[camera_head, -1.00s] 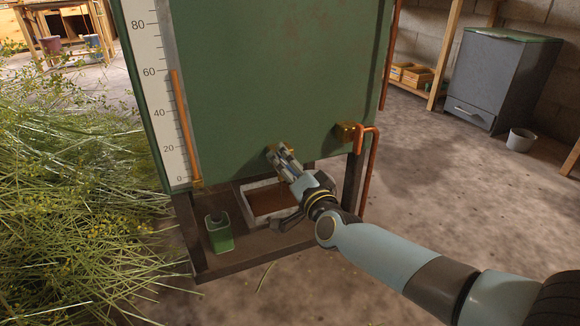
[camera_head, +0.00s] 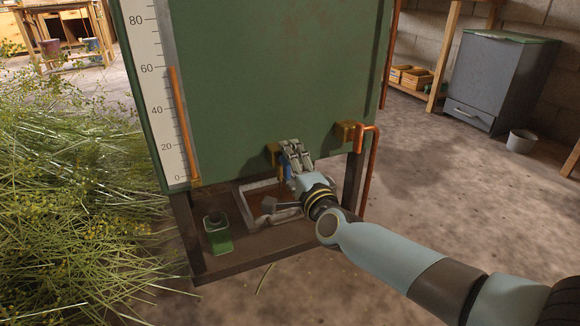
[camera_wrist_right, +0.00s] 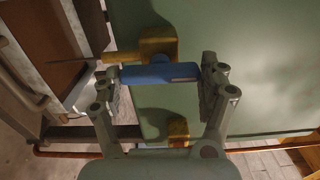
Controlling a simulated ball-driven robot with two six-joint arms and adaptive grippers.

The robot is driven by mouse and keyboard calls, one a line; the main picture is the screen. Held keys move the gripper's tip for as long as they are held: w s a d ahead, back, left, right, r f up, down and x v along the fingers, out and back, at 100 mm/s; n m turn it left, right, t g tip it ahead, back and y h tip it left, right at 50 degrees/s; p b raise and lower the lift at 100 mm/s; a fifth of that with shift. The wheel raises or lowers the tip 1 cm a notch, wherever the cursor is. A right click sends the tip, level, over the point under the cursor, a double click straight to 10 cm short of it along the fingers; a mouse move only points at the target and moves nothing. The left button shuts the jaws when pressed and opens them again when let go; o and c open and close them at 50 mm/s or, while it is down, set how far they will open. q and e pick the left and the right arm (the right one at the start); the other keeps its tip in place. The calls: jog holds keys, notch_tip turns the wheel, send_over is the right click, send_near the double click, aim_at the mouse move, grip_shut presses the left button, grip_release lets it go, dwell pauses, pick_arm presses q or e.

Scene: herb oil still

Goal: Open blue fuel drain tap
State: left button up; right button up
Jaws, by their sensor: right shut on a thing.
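The drain tap has a brass body (camera_wrist_right: 158,46) on the green tank wall and a blue handle (camera_wrist_right: 160,73). In the right wrist view the handle lies roughly parallel to the tap's brass spout. My right gripper (camera_wrist_right: 162,78) is shut on the blue handle, one finger at each end. In the head view my right gripper (camera_head: 293,156) is at the tank's lower front, hiding most of the handle. The brass tap (camera_head: 273,152) shows just left of the fingers. My left gripper is not in view.
A shallow tray (camera_head: 243,205) sits on the dark stand below the tap, with a green bottle (camera_head: 218,236) left of it. A second brass fitting with a copper pipe (camera_head: 372,165) is close on the right. Cut herbs (camera_head: 70,190) pile up at left.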

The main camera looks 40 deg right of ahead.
dwell(0.5)
jog(key=o, duration=1.2)
jog(key=shift+c, duration=0.2)
jog(key=shift+s, duration=0.1)
jog(key=v, duration=1.1)
jog(key=shift+s+a, duration=0.2)
jog(key=shift+s, duration=0.2)
